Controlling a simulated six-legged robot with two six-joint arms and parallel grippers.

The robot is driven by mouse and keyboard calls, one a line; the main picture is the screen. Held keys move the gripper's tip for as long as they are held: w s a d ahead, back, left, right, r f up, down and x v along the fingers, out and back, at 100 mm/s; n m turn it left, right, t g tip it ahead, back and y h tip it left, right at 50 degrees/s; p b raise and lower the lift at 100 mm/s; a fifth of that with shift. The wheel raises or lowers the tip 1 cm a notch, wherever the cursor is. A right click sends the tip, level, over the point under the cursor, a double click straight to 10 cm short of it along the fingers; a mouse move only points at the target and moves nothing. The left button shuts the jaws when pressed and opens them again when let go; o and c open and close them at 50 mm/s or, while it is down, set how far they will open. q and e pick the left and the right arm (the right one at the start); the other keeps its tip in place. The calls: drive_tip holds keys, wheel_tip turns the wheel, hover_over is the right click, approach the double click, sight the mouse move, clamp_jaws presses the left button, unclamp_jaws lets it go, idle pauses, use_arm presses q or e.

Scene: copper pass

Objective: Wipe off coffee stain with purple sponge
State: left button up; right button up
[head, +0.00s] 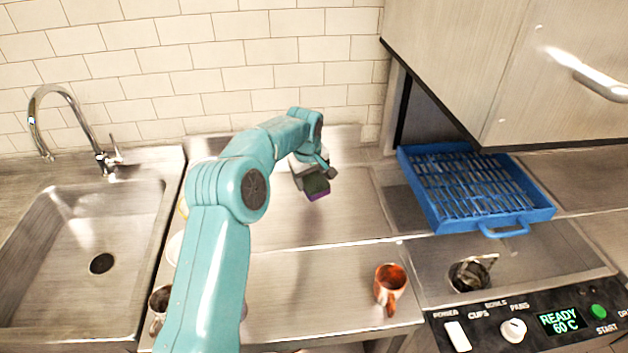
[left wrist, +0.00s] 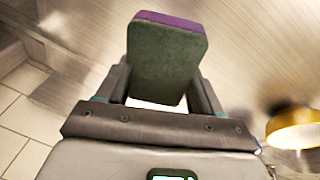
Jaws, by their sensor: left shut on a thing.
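The purple sponge (head: 317,190) has a dark green face and a purple side. In the head view it hangs in my left gripper (head: 312,178) over the steel counter, near the back. The left wrist view shows the sponge (left wrist: 166,60) between the two fingers of my left gripper (left wrist: 160,85), which is shut on it. Its far end sticks out past the fingertips. I cannot tell whether the sponge touches the counter. I cannot clearly make out a coffee stain; my left arm hides part of the counter. My right gripper is not in view.
A copper mug (head: 389,290) stands at the counter's front. Another mug (head: 160,300) and pale dishes (head: 174,248) are partly hidden behind my left arm. A sink (head: 80,255) lies left. A blue rack (head: 475,190) sits right. The middle counter (head: 345,215) is clear.

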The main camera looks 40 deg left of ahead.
use_arm(q)
wheel_tip(320, 180, up, 2)
drive_tip(key=shift+s+a+r+p, duration=0.1)
drive_tip(key=shift+s+a+p, duration=0.05)
drive_tip(key=shift+p, duration=0.25)
drive_tip(key=shift+d, duration=0.25)
drive_tip(key=shift+a, duration=0.25)
drive_tip(key=shift+d, duration=0.2)
